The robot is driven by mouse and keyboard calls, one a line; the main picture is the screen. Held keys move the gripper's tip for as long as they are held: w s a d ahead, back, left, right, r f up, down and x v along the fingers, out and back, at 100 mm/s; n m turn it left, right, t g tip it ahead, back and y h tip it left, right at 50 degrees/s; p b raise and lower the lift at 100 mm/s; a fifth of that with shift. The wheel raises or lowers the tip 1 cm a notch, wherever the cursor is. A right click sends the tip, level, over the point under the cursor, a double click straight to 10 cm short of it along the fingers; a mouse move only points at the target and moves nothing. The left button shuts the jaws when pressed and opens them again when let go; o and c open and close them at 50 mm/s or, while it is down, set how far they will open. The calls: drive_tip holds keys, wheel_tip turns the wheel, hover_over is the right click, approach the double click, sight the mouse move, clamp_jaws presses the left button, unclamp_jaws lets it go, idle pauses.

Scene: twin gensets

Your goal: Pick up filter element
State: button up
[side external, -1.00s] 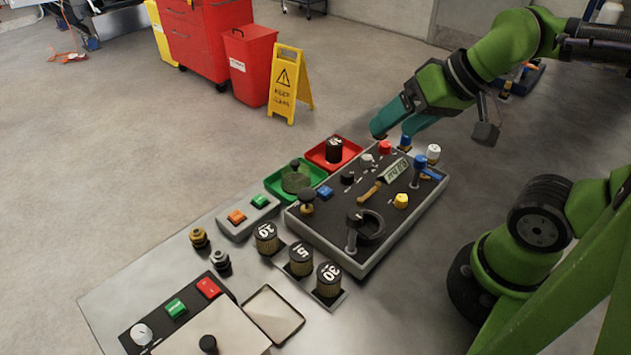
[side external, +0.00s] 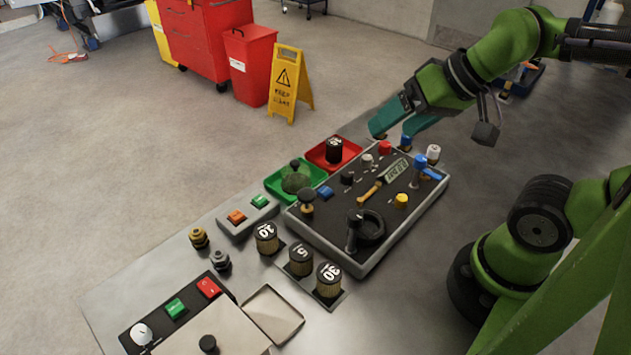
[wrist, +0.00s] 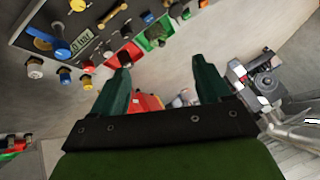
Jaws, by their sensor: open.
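Several short ribbed filter elements with dark, numbered tops stand on the bench. One marked 10 (side external: 266,238), one marked 5 (side external: 301,261) and one marked 30 (side external: 328,280) stand in a row by the panel's near left side. Another dark-topped cylinder (side external: 334,150) stands in the red tray (side external: 320,158). My gripper (side external: 391,131) is open and empty, above and beyond the panel's far end, well away from the row. In the wrist view my open fingers (wrist: 163,80) have no object between them, and the red tray (wrist: 130,48) lies just past the left fingertip.
A control panel (side external: 366,256) with knobs, a lever and a display fills the bench's right part. A green tray (side external: 278,187) holds a round dark piece. A button box (side external: 238,222), brass fittings (side external: 198,238) and an empty shallow tray (side external: 276,318) lie nearer.

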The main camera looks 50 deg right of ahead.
drive_tip(key=n+g+h, duration=0.2)
drive_tip(key=n+g, duration=0.3)
drive_tip(key=g, duration=0.2)
hover_over(302, 251)
wheel_tip(302, 251, down, 6)
drive_tip(key=f, duration=1)
drive_tip(key=shift+s+f, duration=0.25)
drive_tip(key=shift+w+f, duration=0.15)
drive_tip(key=shift+f, duration=1.35)
drive_tip(key=shift+w+f, duration=0.15)
drive_tip(key=shift+f, duration=1.35)
drive_tip(key=shift+c, duration=0.2)
